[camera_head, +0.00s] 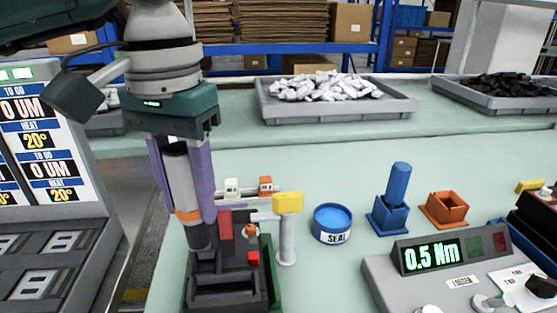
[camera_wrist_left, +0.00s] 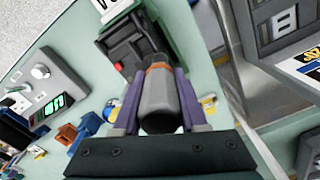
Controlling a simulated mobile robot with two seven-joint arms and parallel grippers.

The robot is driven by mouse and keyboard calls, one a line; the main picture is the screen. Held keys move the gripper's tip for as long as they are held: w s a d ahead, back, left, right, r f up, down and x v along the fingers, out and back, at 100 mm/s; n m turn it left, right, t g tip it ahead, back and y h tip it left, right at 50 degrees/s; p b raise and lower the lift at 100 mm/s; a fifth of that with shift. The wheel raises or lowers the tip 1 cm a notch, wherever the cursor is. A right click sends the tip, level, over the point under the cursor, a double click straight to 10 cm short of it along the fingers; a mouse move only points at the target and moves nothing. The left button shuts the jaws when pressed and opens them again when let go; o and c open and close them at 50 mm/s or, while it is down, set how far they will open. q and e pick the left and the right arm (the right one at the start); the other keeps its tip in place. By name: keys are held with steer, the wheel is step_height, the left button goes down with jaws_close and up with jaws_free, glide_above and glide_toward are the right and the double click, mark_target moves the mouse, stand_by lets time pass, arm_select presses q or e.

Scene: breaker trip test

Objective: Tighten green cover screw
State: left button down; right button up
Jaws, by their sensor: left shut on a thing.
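My left gripper (camera_head: 188,212) points down with its purple fingers shut on a grey cylindrical driver (camera_head: 181,175) that has an orange band. The driver (camera_wrist_left: 158,100) also shows between the fingers in the left wrist view. Its lower end is at the rear left of the dark breaker housing (camera_head: 222,296), which sits in a green-edged fixture (camera_head: 273,272). I cannot tell whether its tip touches a screw; the cover screw is hidden or too small to make out. A torque display (camera_head: 432,256) reads 0.5 Nm. My right gripper is not in view.
A post with a yellow head (camera_head: 288,203) stands close right of the housing. A blue SEAL tin (camera_head: 333,225), a blue holder with a blue driver (camera_head: 397,185) and an empty orange holder (camera_head: 444,209) stand further right. Trays (camera_head: 335,108) line the back.

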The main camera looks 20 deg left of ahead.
mark_target(179, 149)
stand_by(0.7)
arm_select(q)
steer(key=shift+r, duration=0.15)
steer(key=shift+r+p, duration=1.5)
steer(key=shift+r, duration=1.35)
